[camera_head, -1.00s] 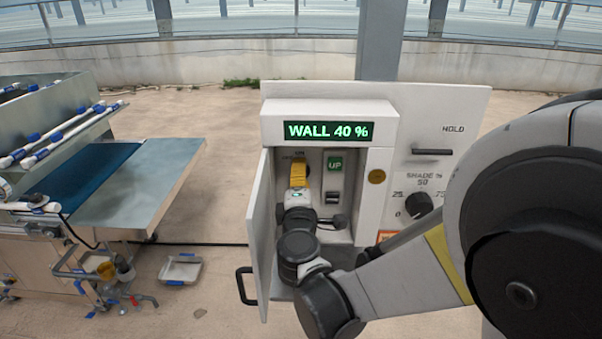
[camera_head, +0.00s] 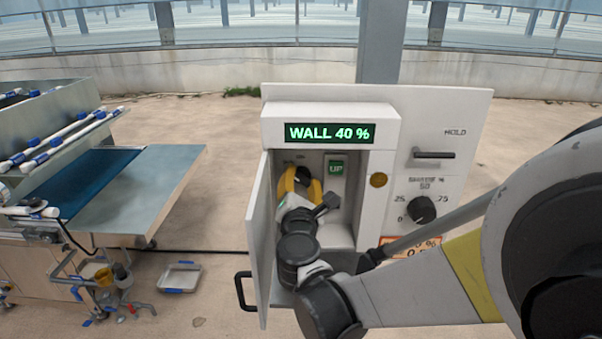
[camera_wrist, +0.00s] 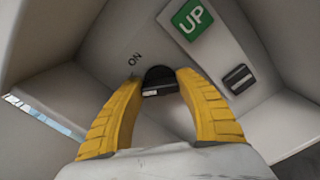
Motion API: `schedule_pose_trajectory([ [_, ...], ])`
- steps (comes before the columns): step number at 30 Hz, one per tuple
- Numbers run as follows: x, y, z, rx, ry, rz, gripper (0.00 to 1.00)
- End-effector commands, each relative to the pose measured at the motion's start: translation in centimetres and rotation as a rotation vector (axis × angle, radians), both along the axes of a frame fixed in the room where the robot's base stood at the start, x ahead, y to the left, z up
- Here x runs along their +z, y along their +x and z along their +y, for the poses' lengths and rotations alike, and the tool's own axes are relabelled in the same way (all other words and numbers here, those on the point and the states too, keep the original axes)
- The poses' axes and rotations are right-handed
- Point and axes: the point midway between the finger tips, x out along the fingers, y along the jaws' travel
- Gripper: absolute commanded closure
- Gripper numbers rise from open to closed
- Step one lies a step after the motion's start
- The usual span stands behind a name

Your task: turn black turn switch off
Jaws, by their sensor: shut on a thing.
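The black turn switch (camera_head: 302,174) sits on the back wall inside the open white box. In the wrist view the switch (camera_wrist: 158,78) is a dark round knob with a pale mark, and the word ON is printed to its left. My gripper (camera_head: 300,184) reaches into the box with its yellow fingers on either side of the switch, shut on it. In the wrist view my gripper (camera_wrist: 161,88) shows both curved fingers at the knob's sides. The lower part of the knob's surround is partly hidden.
The box door (camera_head: 259,235) stands open on the left. A green UP sign (camera_head: 336,167) is right of the switch. A display (camera_head: 329,132) reads WALL 40 %. The shade dial (camera_head: 422,209) and hold lever (camera_head: 433,155) are on the panel at right.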

Motion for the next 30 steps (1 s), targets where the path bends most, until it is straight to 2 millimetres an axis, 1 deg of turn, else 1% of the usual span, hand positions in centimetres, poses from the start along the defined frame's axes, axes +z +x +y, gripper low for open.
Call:
schedule_pose_trajectory([
  [9,0.10,0.07,0.06,0.000,-0.097,0.002,0.88],
  [23,0.10,0.07,0.05,0.000,-0.109,0.002,0.89],
  [24,0.10,0.07,0.05,0.000,-0.109,0.002,0.52],
  [26,0.09,0.06,0.04,0.000,-0.109,0.002,0.35],
  [30,0.06,0.04,0.02,-0.001,-0.108,0.003,0.35],
])
